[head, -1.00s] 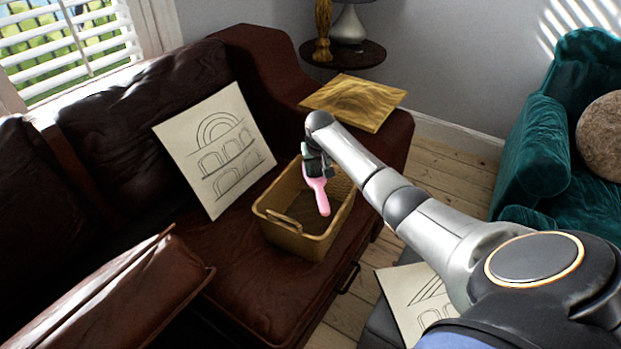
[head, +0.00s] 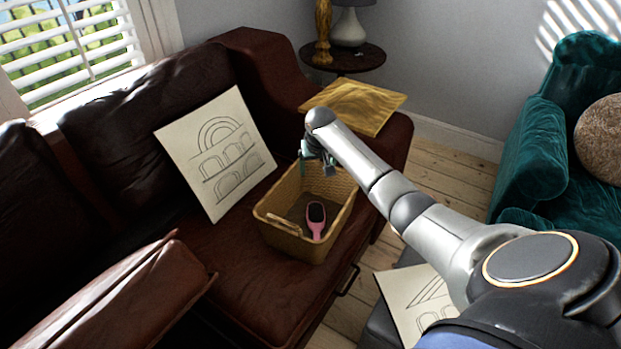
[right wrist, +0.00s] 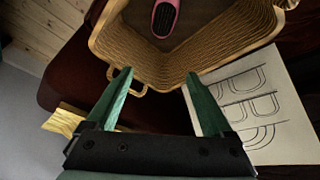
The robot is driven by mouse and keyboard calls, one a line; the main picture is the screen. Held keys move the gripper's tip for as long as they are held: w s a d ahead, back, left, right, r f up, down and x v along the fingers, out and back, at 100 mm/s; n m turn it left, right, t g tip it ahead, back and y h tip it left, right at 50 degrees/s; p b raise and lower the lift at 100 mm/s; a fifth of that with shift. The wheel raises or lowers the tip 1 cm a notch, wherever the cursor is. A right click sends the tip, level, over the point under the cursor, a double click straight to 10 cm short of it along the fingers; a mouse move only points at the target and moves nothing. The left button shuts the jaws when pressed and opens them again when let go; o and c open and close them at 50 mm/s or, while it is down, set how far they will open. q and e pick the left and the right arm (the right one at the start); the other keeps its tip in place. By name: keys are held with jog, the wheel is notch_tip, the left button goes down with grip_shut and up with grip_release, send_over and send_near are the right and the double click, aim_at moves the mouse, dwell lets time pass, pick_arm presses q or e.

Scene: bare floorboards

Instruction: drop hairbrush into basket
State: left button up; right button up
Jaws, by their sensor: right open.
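The pink hairbrush (head: 316,220) with a dark bristle pad lies inside the tan woven basket (head: 284,225), on its floor toward the front. It also shows in the right wrist view (right wrist: 164,18), cut off by the top edge. The basket (right wrist: 225,62) sits on the dark red leather sofa. My right gripper (head: 318,170) is above the far part of the basket. In the right wrist view its two green fingers (right wrist: 158,80) are spread wide with nothing between them. My left gripper is not in view.
A paper with an arch drawing (head: 215,150) leans on the sofa back, left of the basket. A teal armchair (head: 545,150) stands at the right.

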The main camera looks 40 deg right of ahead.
jog(key=p+v, duration=0.2)
jog(key=v, duration=0.7)
